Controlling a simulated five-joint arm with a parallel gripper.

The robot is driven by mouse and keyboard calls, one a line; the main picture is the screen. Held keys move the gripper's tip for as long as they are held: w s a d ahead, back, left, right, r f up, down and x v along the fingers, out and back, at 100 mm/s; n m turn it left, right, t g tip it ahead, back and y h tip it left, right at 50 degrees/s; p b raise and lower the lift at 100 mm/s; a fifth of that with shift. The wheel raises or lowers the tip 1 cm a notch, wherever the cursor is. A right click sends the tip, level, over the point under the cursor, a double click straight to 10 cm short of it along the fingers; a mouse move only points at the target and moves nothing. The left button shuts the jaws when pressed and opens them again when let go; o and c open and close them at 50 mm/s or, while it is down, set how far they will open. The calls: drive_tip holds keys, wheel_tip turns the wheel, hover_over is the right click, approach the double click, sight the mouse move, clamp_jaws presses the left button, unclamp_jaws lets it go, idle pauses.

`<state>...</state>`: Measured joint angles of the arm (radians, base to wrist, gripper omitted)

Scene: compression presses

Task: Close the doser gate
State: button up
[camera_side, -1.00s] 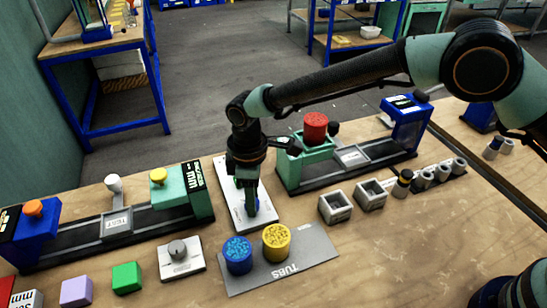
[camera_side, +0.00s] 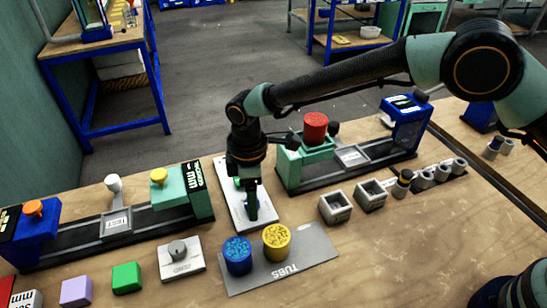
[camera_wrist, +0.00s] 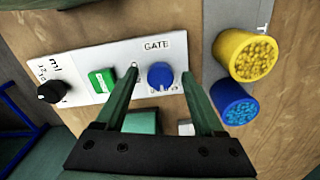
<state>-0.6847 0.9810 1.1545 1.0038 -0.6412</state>
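The doser's white control panel (camera_wrist: 118,52) fills the upper left of the wrist view. It carries a round blue knob (camera_wrist: 160,75) under the word GATE. My gripper (camera_wrist: 158,78) is open, with one finger on each side of the knob. A gap shows between each finger and the knob. A green square button (camera_wrist: 102,80) and a black dial (camera_wrist: 52,93) sit further left on the panel. In the side view my gripper (camera_side: 251,212) points down over the panel (camera_side: 234,207) and hides the blue knob.
A grey TUBS mat (camera_side: 300,264) with a blue tub (camera_side: 238,254) and a yellow tub (camera_side: 276,242) lies close in front. A press with a red tub (camera_side: 315,128) stands right of the panel, another press (camera_side: 117,222) left. A grey knob block (camera_side: 181,260) sits front left.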

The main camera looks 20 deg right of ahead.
idle(0.3)
wheel_tip(320, 180, up, 12)
idle(0.5)
drive_tip(key=s+d+r+m+t, duration=0.1)
drive_tip(key=d+r+m, duration=0.4)
drive_tip(key=d, duration=0.4)
drive_tip(key=d+r+m+t, duration=0.1)
drive_tip(key=d+r+m, duration=0.1)
drive_tip(key=d+r, duration=0.6)
drive_tip(key=s+d+f+m+t, duration=0.1)
drive_tip(key=s+d+m, duration=0.3)
drive_tip(key=s+d, duration=0.2)
drive_tip(key=s+d+f+m+t, duration=0.2)
drive_tip(key=s+d+m, duration=0.2)
drive_tip(key=d, duration=0.7)
drive_tip(key=shift+s+f+t, duration=0.15)
drive_tip(key=shift+s+t, duration=0.15)
drive_tip(key=shift+s, duration=0.7)
